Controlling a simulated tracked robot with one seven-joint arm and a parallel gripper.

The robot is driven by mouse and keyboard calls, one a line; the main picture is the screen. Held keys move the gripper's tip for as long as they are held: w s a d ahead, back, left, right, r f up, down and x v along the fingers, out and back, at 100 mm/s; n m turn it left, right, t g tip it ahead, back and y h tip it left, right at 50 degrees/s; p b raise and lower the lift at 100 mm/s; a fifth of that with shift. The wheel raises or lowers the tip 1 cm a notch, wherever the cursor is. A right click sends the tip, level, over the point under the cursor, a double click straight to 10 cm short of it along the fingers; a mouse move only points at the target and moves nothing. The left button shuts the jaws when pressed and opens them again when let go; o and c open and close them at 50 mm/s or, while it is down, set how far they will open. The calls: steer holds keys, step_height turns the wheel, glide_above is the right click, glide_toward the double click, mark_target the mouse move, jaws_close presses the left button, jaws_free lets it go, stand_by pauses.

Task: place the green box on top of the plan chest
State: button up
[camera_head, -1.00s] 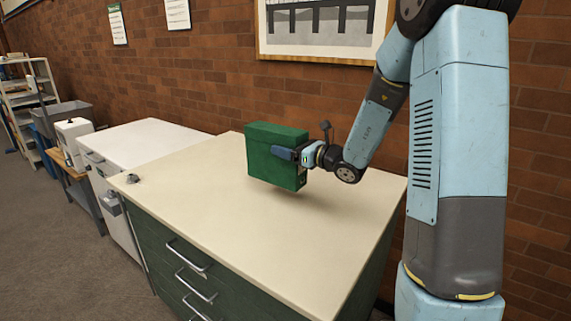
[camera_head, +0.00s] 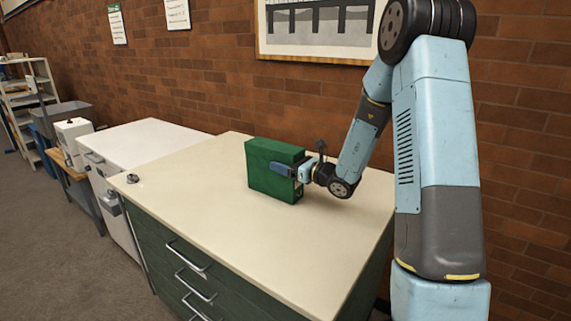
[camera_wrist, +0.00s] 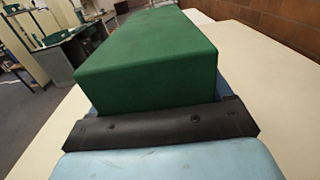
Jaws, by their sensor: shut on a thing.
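The green box (camera_head: 272,174) is upright over the middle of the plan chest's (camera_head: 200,200) cream top, at or very near the surface; I cannot tell whether it touches. The chest has dark green drawer fronts with metal handles. My gripper (camera_head: 285,169) is shut on the right end of the green box, coming from the right. In the wrist view the green box (camera_wrist: 150,60) fills the middle, held beyond the dark gripper edge, with the pale chest top (camera_wrist: 265,110) on both sides.
A white cabinet (camera_head: 145,143) stands left of the chest. A brick wall with a framed picture (camera_head: 316,30) is behind. The chest top around the box is clear.

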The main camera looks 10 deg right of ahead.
steer(key=o, duration=1.5)
steer(key=shift+s+d, duration=0.1)
steer(key=v, duration=1.2)
steer(key=s+a+r+n+g+h, duration=0.1)
steer(key=s+a+r+n+g, duration=0.4)
steer(key=s+n, duration=0.35)
steer(key=s+a+r+n+g+h, duration=0.1)
steer(key=s+a+r+n+g, duration=0.2)
steer(key=s+a+n+g, duration=0.45)
steer(key=shift+s+d+r+n+t+h, duration=1)
steer(key=shift+s+d+n+h, duration=1)
steer(key=shift+s, duration=0.45)
steer(key=shift+s+d+r+n+t+h, duration=0.75)
steer(key=shift+s+d+r+n+h, duration=0.7)
steer(key=shift+s+d, duration=0.9)
steer(key=shift+s+d+r+n+t+h, duration=0.9)
steer(key=shift+s+d+n+h, duration=1.1)
steer(key=shift+s, duration=0.55)
